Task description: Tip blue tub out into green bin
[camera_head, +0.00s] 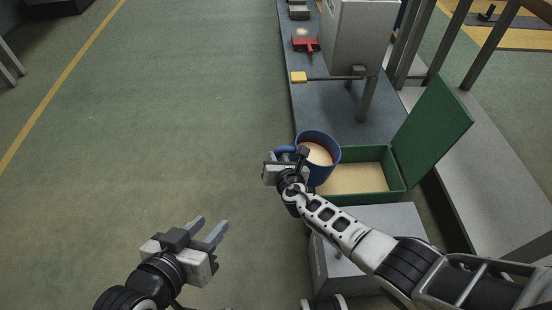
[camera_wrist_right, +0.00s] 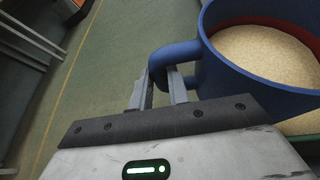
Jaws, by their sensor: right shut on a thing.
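The blue tub (camera_head: 331,168) is round, holds pale grainy material, and sits over the left end of the green bin in the head view; it looks about upright. In the right wrist view, the tub (camera_wrist_right: 240,78) fills the upper right, with a red band inside above the fill. My right gripper (camera_head: 283,155) is shut on the tub's handle (camera_wrist_right: 172,54). The green bin (camera_head: 365,198) stands with its lid (camera_head: 432,130) open to the right and pale material inside. My left gripper (camera_head: 213,232) is open and empty over the floor.
A grey bench (camera_head: 330,115) runs behind the bin, with a red tool (camera_head: 306,44) and a grey machine (camera_head: 355,40) with a yellow-ended lever (camera_head: 299,77). A grey box (camera_head: 335,265) stands in front of the bin.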

